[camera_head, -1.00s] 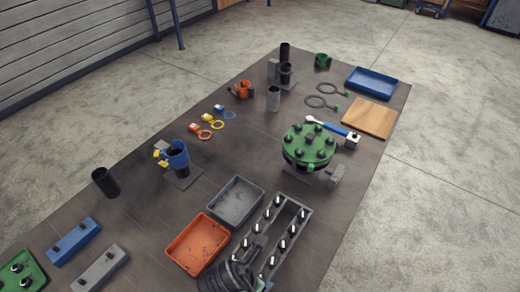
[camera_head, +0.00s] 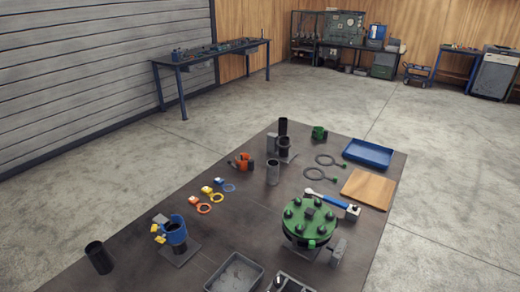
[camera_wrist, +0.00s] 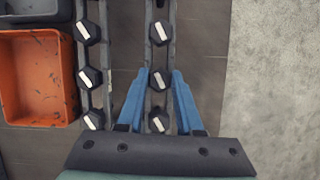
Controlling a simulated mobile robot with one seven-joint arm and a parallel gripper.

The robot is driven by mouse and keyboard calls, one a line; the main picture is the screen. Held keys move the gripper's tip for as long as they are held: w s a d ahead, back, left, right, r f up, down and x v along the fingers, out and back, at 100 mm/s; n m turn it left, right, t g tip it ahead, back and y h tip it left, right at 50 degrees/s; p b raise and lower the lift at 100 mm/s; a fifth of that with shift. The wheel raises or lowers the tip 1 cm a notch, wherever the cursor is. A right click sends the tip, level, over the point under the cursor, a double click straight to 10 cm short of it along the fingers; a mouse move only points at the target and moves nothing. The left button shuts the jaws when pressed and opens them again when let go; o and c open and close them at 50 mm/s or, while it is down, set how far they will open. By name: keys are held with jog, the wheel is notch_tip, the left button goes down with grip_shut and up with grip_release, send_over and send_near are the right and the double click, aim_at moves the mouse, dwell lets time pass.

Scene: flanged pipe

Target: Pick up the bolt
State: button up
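My gripper (camera_wrist: 160,72) has two blue fingers, seen in the wrist view. They are apart, one on each side of the right row of the bolt rack. A dark hex-headed bolt (camera_wrist: 158,80) with a white mark lies between the fingertips in the picture, with narrow gaps beside it. Another bolt (camera_wrist: 160,120) sits nearer the palm, and one (camera_wrist: 160,32) lies beyond the tips. The left row holds similar bolts (camera_wrist: 90,77). The height of the fingers above the bolts is hard to tell. In the head view only the rack's end (camera_head: 288,282) shows; my gripper is out of frame.
An orange tray (camera_wrist: 38,35) lies left of the rack. In the head view a grey tray (camera_head: 258,268) is near the bottom edge. The flanged pipe with its green bolted cover (camera_head: 308,218) stands beyond, beside a wrench (camera_head: 325,199) and wooden board (camera_head: 345,186).

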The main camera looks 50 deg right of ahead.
grip_shut()
jog(key=shift+r, duration=0.1)
